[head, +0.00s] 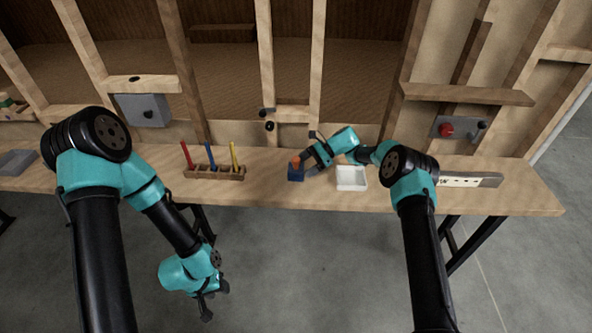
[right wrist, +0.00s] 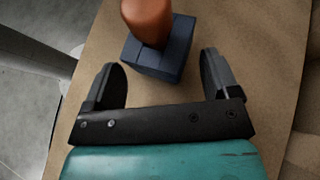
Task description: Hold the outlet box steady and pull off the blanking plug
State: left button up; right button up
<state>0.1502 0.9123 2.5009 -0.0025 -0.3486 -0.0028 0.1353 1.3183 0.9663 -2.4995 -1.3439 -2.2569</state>
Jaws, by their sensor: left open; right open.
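The outlet box (head: 296,175) is a small dark blue block on the workbench, near the middle of the head view. The orange blanking plug (head: 296,161) stands up out of its top. In the right wrist view the box (right wrist: 158,64) and the plug (right wrist: 148,20) lie just ahead of my right gripper. My right gripper (head: 308,162) is open beside the box, on its right; in the right wrist view its two fingers (right wrist: 163,80) are apart with nothing between them. My left gripper (head: 208,300) hangs below the bench's front edge, empty and away from the box.
A wooden rack (head: 214,174) with red, blue and yellow sticks is to the left. A metal strip (head: 485,180) lies at the far right. The wall studs rise behind the bench (head: 270,190).

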aim_at(299, 170)
jog(key=shift+x, duration=1.7)
jog(key=c, duration=0.5)
